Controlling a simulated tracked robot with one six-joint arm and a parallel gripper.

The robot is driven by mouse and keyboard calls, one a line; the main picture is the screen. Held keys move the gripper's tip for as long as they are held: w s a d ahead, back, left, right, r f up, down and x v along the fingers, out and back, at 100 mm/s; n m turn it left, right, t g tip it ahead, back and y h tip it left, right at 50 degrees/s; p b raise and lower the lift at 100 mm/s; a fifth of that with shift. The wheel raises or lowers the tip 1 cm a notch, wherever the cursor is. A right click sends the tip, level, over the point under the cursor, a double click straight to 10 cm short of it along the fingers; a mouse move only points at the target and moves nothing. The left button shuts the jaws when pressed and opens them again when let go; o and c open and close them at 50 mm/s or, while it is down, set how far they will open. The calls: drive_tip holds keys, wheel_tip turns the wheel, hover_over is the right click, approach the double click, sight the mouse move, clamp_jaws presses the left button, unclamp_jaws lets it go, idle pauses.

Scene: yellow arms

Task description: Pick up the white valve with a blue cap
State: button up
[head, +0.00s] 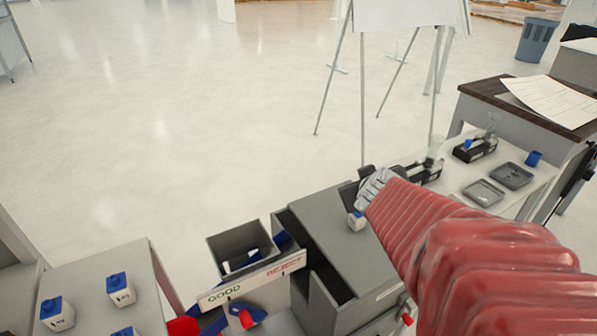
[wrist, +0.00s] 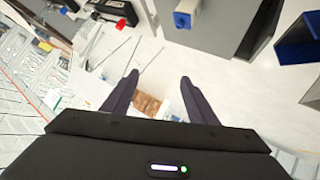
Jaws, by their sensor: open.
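More white valves with blue caps (head: 120,290) (head: 57,313) stand on the grey table at lower left.
Bins labelled GOOD and REJECT (head: 250,282) stand left of the grey box and hold blue and red pieces. A white bench (head: 535,182) at right carries trays (head: 484,192), black holders and glassware. An easel (head: 362,100) stands behind. Open floor lies at upper left.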

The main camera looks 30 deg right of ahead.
drive_tip(key=s+d+f+n+t+y, duration=0.1)
drive_tip(key=d+f+t, duration=0.1)
drive_tip(key=d+f, duration=0.4)
drive_tip(key=n+t+y, duration=0.1)
drive_tip(key=t+y, duration=0.1)
drive_tip(key=y, duration=0.4)
approach(362, 213)
drive_tip(key=v, duration=0.4)
drive_tip(key=shift+s+r, duration=0.1)
drive_tip(key=shift+x, duration=4.3)
